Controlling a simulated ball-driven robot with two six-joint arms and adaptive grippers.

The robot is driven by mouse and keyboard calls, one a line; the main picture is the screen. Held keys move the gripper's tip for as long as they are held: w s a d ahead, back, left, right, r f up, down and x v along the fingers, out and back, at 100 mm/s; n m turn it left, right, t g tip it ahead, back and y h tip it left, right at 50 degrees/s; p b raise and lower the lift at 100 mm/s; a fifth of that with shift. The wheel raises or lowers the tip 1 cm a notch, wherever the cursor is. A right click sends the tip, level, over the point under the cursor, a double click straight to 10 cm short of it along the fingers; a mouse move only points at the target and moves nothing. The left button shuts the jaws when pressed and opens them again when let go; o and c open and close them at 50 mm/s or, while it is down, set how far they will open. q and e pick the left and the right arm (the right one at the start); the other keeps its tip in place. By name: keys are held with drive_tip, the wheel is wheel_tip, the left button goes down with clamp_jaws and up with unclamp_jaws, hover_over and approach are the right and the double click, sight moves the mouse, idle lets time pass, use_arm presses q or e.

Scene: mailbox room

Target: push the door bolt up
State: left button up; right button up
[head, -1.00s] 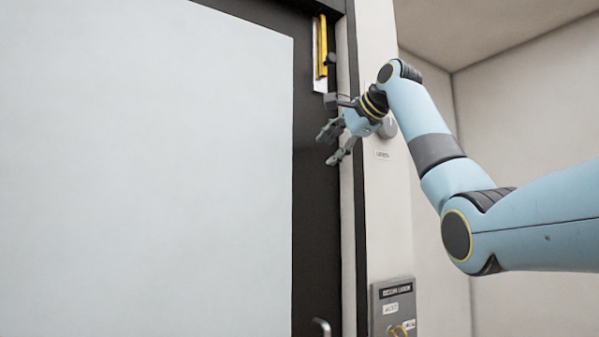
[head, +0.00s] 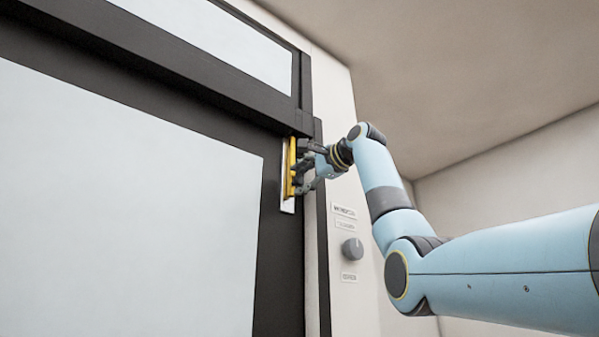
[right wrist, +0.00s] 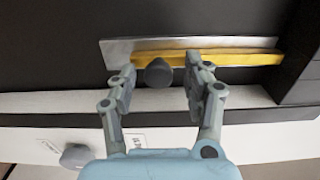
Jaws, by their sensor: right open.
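The door bolt is a yellow bar (head: 290,168) on a pale metal plate (head: 287,204), upright near the top of the dark door's right edge. In the right wrist view the yellow bar (right wrist: 235,58) and plate (right wrist: 118,48) lie sideways, with a dark rounded knob (right wrist: 158,73) sticking out. My right gripper (head: 299,174) is at the bolt, coming from the right. In the right wrist view my right gripper (right wrist: 160,82) is open, one finger on each side of the knob. I cannot tell whether either finger touches it. My left gripper is out of view.
The dark door frame (head: 190,68) crosses above the bolt, with a pale window pane (head: 225,40) over it. A round grey wall knob (head: 352,249) and small labels (head: 344,211) are on the wall right of the door, below my right gripper.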

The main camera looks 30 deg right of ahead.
drive_tip(key=shift+w+f, duration=0.1)
drive_tip(key=shift+w, duration=0.65)
drive_tip(key=shift+s, duration=0.1)
drive_tip(key=shift+c, duration=1.4)
clamp_jaws()
